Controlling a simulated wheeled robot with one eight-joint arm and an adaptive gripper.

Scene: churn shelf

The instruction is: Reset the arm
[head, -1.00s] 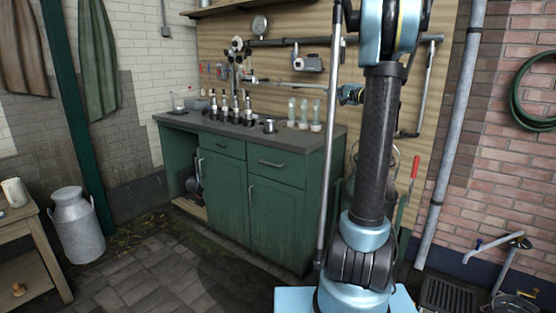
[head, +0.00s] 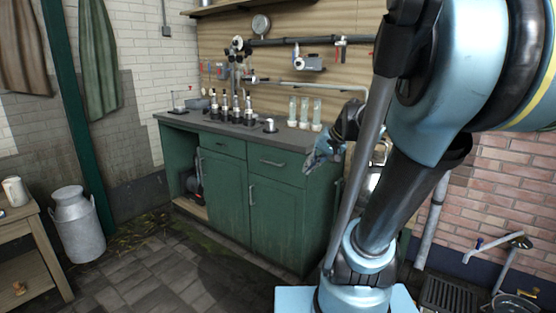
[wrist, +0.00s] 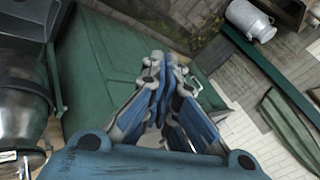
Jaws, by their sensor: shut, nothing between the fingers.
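My gripper (head: 314,160) hangs in the head view in front of the right end of the green cabinet (head: 277,215), near its worktop edge. In the wrist view my gripper (wrist: 164,75) has its blue-padded fingers brought together, with nothing held between them. The green cabinet face (wrist: 100,75) lies behind the fingers there. My arm is bent and tilted, and its large blue joint fills the upper right of the head view, hiding part of the back wall.
Several glass and metal vessels stand on the worktop (head: 170,120). A metal churn (head: 77,228) and a wooden table (head: 35,250) are at the left. A tap and drain (head: 450,294) are at the right. The paved floor (head: 180,262) before the cabinet is clear.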

